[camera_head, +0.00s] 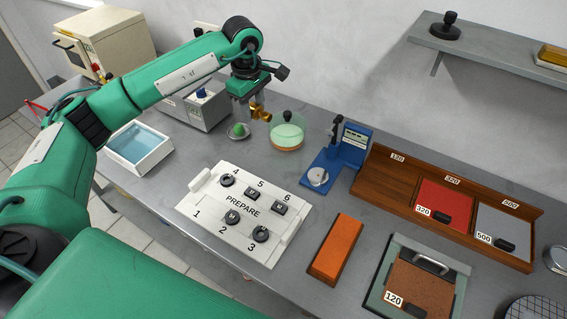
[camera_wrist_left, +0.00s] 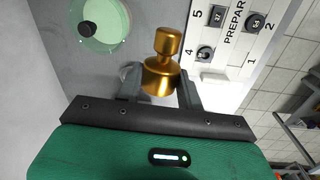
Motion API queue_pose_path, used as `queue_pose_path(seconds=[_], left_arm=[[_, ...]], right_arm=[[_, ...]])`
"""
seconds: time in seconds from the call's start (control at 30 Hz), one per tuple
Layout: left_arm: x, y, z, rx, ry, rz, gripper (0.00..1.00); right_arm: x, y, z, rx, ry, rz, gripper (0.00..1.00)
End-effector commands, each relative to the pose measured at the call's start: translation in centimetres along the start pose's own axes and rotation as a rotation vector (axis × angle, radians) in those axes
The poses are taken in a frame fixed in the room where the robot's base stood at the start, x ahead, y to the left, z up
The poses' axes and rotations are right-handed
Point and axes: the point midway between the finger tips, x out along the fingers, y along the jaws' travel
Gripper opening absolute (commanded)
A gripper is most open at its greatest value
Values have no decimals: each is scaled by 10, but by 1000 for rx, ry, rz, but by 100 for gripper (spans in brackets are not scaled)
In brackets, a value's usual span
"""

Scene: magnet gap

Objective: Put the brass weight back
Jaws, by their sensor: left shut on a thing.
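The brass weight (camera_head: 261,113) is held between the fingers of my left gripper (camera_head: 251,110), up above the grey table beside the glass dish. In the left wrist view the brass weight (camera_wrist_left: 161,76) shows a wide gold body and a narrower knob, lying between the two grey fingers. The gripper is shut on it. A white board marked PREPARE (camera_head: 243,207), with numbered places and several dark pieces on it, lies in front. My right gripper is not in view.
A pale green round dish with a black knob (camera_head: 287,137) stands right of the gripper. A small green piece (camera_head: 238,130) sits below it. A grey box (camera_head: 198,108), blue stand (camera_head: 338,160), orange block (camera_head: 336,250) and wooden tray (camera_head: 386,180) stand around.

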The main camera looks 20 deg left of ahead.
Motion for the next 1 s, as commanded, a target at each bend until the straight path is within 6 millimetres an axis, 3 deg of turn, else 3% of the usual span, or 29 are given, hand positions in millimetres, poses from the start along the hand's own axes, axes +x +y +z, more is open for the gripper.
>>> queue_pose_path(seconds=[0.1, 0.2, 0.7, 1.0], left_arm=[[-4, 3, -8, -73, 4, 2, 0], [5, 3, -11, -95, 4, 0, 0], [126, -6, -9, -94, 3, -1, 0], [155, -8, -10, -94, 3, 2, 0]], right_arm=[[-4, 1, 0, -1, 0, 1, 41], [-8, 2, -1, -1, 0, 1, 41], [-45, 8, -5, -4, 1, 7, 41], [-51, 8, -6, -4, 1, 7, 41]])
